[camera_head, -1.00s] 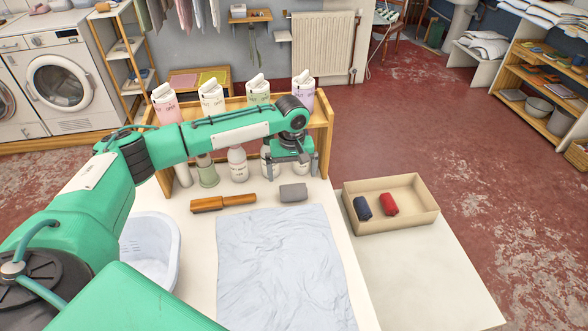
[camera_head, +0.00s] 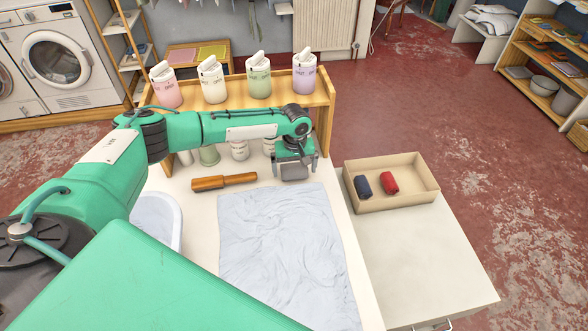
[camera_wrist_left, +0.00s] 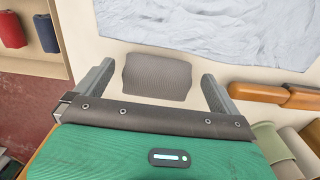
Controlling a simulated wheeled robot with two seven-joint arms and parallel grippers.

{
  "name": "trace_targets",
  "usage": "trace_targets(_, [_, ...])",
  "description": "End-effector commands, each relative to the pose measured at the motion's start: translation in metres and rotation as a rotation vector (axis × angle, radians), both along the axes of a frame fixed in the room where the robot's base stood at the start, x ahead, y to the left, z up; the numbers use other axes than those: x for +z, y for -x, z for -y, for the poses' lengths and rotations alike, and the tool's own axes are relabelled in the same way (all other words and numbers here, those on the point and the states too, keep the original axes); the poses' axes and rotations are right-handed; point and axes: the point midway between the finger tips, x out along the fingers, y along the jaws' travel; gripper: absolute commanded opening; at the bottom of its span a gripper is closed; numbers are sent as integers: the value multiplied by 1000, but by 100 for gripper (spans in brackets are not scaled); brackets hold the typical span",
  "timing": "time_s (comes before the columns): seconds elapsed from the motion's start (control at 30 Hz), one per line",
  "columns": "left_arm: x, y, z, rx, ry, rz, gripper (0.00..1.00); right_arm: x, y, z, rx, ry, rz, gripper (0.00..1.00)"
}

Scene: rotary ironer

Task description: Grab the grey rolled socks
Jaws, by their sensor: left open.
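The grey rolled socks (camera_head: 294,173) lie on the white table behind the pale blue cloth, partly hidden by my left gripper in the head view. In the left wrist view the grey rolled socks (camera_wrist_left: 157,77) show whole, on the bare tabletop. My left gripper (camera_head: 295,170) is above them, pointing down. In the left wrist view my left gripper (camera_wrist_left: 157,82) is open, with one finger to each side of the socks and space between. I cannot tell the height of the fingertips above the table. My right gripper is not in view.
A wooden rolling pin (camera_head: 224,182) lies left of the socks. The pale blue cloth (camera_head: 285,245) covers the table in front. A wooden shelf (camera_head: 325,108) with several bottles stands behind. A cardboard box (camera_head: 402,204) on the right holds navy (camera_head: 363,187) and red (camera_head: 389,183) rolls.

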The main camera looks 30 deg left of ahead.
Motion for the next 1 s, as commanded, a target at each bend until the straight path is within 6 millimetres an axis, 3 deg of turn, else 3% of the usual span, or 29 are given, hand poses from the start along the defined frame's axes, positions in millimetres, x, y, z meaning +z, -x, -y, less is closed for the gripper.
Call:
trace_targets(0.2, [-24,-1,0,1,-1,-1,100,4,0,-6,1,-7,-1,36])
trace_targets(0.47, [-27,-1,1,0,0,0,100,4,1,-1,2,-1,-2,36])
trace_targets(0.7, [-27,-1,1,1,0,0,55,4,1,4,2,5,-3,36])
trace_targets(1.0, [-25,-1,0,1,0,0,55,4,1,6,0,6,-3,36])
